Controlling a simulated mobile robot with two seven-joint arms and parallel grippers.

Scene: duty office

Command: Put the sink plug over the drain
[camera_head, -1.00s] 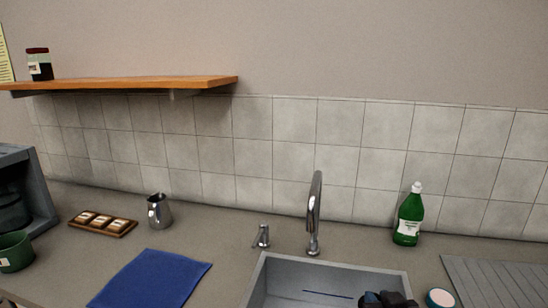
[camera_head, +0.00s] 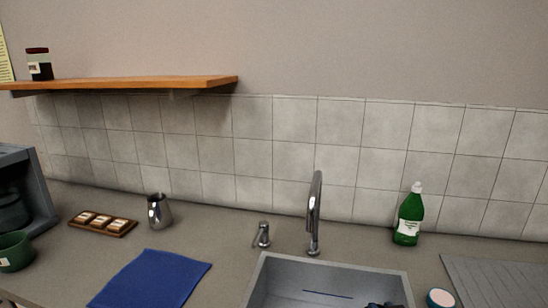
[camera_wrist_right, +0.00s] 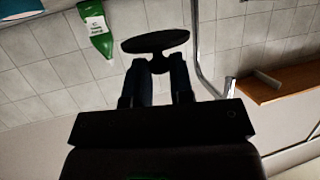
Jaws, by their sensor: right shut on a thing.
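The sink plug (camera_wrist_right: 155,41) is a dark round disc with a short stem below it in the right wrist view. My right gripper (camera_wrist_right: 160,65) is shut on that stem. In the head view, only a dark bit of my right gripper (camera_head: 384,305) shows at the bottom edge, in front of the right part of the grey sink (camera_head: 300,276). The plug cannot be made out there. The drain is not in view; the sink's lower part is cut off. A thin dark line (camera_head: 327,295) shows on the sink's inner back wall. My left gripper is not in view.
A tall chrome faucet (camera_head: 315,215) stands behind the sink, with a soap dispenser (camera_head: 262,235) at its left. A green bottle (camera_head: 408,218) and a round pink-topped container (camera_head: 440,298) are at the right. A blue cloth (camera_head: 152,279) lies left of the sink.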

